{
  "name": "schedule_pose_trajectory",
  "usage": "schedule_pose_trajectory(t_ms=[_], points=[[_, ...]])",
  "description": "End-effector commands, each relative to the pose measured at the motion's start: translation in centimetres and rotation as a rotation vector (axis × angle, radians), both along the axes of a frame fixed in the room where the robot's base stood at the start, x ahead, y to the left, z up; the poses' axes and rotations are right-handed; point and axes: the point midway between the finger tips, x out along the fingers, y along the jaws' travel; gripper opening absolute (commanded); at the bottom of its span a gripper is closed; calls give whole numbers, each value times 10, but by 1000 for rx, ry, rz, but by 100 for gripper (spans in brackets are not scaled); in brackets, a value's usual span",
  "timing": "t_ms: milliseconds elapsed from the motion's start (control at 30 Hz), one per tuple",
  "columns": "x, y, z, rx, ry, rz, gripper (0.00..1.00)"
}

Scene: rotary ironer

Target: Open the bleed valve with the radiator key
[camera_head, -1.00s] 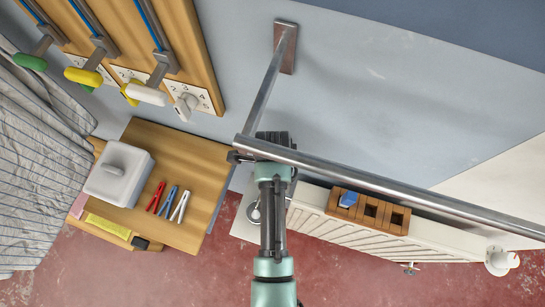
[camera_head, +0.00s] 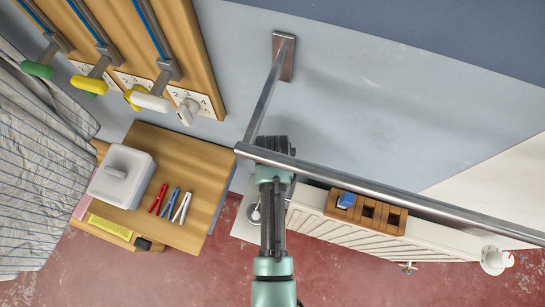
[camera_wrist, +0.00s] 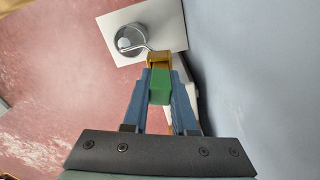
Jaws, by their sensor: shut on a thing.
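My gripper (camera_wrist: 160,76) is shut on a green block-shaped handle, the grip of what looks like the radiator key (camera_wrist: 160,88). A brass-coloured part (camera_wrist: 159,60) shows just beyond the fingertips; I cannot tell whether it belongs to the key or to the valve. In the head view my arm passes under the metal rail, and the fingers and key are hidden. The radiator (camera_head: 335,228) stands against the wall to the right of my arm. I cannot make out the bleed valve clearly in either view.
A metal rail (camera_head: 390,193) crosses above the radiator. A wooden holder (camera_head: 367,213) with a blue item sits on the radiator. A round metal dish (camera_wrist: 131,40) lies on a white plate (camera_wrist: 170,22). A wooden cabinet (camera_head: 190,155) with coloured pegs stands left.

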Motion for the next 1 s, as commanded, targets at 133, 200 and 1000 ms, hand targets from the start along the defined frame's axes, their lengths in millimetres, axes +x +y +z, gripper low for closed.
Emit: schedule_pose_trajectory(t_ms=[133, 200, 1000], points=[[-1, 1, -1, 2, 3, 0, 0], [-1, 1, -1, 2, 3, 1, 0], [1, 1, 45, 1, -4, 3, 61]])
